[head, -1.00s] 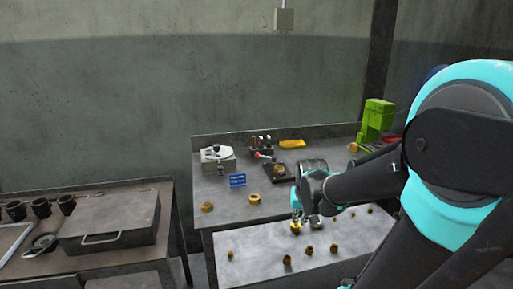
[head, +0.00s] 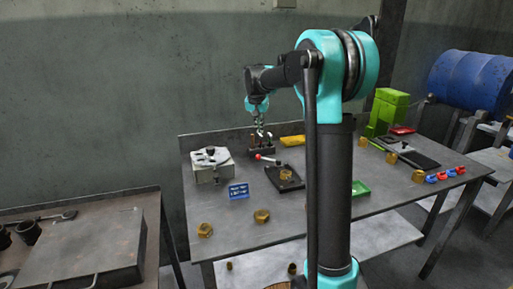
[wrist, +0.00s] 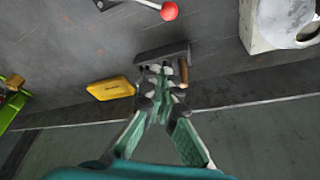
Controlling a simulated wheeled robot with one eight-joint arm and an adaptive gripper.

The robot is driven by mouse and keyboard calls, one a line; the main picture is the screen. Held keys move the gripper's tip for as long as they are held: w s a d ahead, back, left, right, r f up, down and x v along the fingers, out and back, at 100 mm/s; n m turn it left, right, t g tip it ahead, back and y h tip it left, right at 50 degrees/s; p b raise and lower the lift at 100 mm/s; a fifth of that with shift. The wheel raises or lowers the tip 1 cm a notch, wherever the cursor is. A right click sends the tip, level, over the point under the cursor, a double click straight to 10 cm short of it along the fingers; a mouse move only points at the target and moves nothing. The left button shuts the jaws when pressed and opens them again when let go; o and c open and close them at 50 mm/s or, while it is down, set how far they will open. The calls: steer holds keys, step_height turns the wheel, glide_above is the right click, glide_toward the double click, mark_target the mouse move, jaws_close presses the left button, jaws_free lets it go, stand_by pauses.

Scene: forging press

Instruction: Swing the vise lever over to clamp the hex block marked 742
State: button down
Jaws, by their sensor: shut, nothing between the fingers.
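The vise is a dark plate with a thin lever ending in a red ball (head: 258,157). In the head view the lever points left from the plate. A brass hex block (head: 286,174) sits on the plate; I cannot read any number on it. The red ball (wrist: 169,11) also shows at the top edge of the wrist view, with the block out of frame. My gripper (head: 260,132) hangs behind the lever, over a dark tool rack (wrist: 160,53). It is shut and empty, apart from the ball.
A grey fixture with a round top (head: 211,163) stands left of the lever. A blue sign (head: 238,190) and loose brass hex pieces (head: 262,216) are in front. A yellow case (head: 292,141) lies behind the plate. My arm hides part of the table's middle.

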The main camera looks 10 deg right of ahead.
stand_by(0.3)
steer(key=x, duration=0.9)
steer(key=shift+w, duration=0.1)
steer(key=shift+s+a+f, duration=0.25)
steer(key=shift+s+f, duration=0.1)
steer(key=shift+s, duration=0.25)
steer(key=shift+s+a+f, duration=0.25)
steer(key=shift+s+f, duration=0.1)
steer(key=shift+s, duration=0.25)
steer(key=shift+s+a+f, duration=0.15)
steer(key=shift+s+a, duration=0.05)
steer(key=shift+s, duration=0.35)
steer(key=shift+s+a, duration=0.1)
